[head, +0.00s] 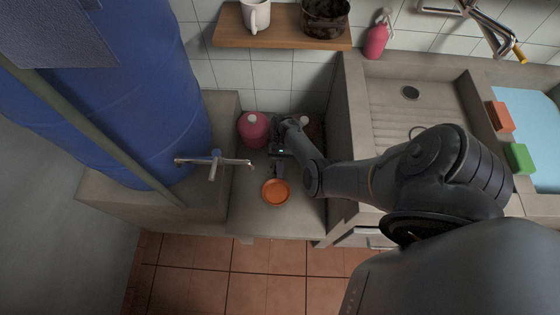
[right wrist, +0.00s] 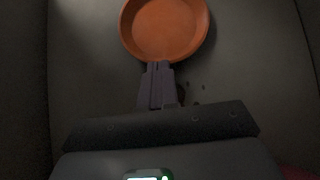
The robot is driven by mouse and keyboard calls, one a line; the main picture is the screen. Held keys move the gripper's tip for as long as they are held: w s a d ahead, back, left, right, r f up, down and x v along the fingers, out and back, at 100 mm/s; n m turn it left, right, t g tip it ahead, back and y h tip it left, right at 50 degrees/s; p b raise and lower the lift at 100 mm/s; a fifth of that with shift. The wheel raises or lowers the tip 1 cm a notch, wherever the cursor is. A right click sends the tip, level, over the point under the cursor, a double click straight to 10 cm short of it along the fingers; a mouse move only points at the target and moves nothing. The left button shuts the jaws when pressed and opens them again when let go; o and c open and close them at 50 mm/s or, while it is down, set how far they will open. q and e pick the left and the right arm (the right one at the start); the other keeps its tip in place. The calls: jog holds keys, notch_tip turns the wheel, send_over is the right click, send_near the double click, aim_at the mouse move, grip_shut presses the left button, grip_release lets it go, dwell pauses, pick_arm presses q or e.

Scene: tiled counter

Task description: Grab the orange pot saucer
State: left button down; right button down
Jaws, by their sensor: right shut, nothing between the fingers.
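The orange pot saucer (head: 276,191) lies flat on the grey counter, in the low middle section in the head view. It also shows at the top of the right wrist view (right wrist: 165,28), with its upper rim cut off by the frame edge. My right gripper (head: 281,171) is above the counter, just behind the saucer. In the right wrist view its fingers (right wrist: 158,68) are together and empty, with the tips at the saucer's near rim. I cannot tell whether they touch it. My left gripper is not in view.
A pink container (head: 254,129) stands behind the right gripper, to its left. A metal tap (head: 215,164) juts out left of the saucer, by a blue barrel (head: 120,100). A sink (head: 408,92) lies to the right. The counter's front edge is just before the saucer.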

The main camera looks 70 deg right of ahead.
aim_at(279, 196)
jog(key=a+p, duration=0.1)
jog(key=p, duration=0.1)
jog(key=s+a+p, duration=0.1)
jog(key=a, duration=0.1)
jog(key=s+a+r+p, duration=0.1)
jog(key=a+p, duration=0.1)
jog(key=shift+p, duration=0.3)
jog(key=s+a+p, duration=0.1)
jog(key=a, duration=0.1)
jog(key=s+a+p, duration=0.1)
jog(key=a+p, duration=0.1)
jog(key=a, duration=0.1)
jog(key=s+a+p, duration=0.1)
jog(key=a+p, duration=0.1)
jog(key=a, duration=0.1)
jog(key=shift+a+f, duration=0.15)
jog(key=shift+f, duration=0.15)
jog(key=shift+s+a+f, duration=0.2)
jog(key=shift+a, duration=0.15)
jog(key=shift+d, duration=0.1)
jog(key=shift+r+p, duration=0.1)
jog(key=shift+p, duration=0.2)
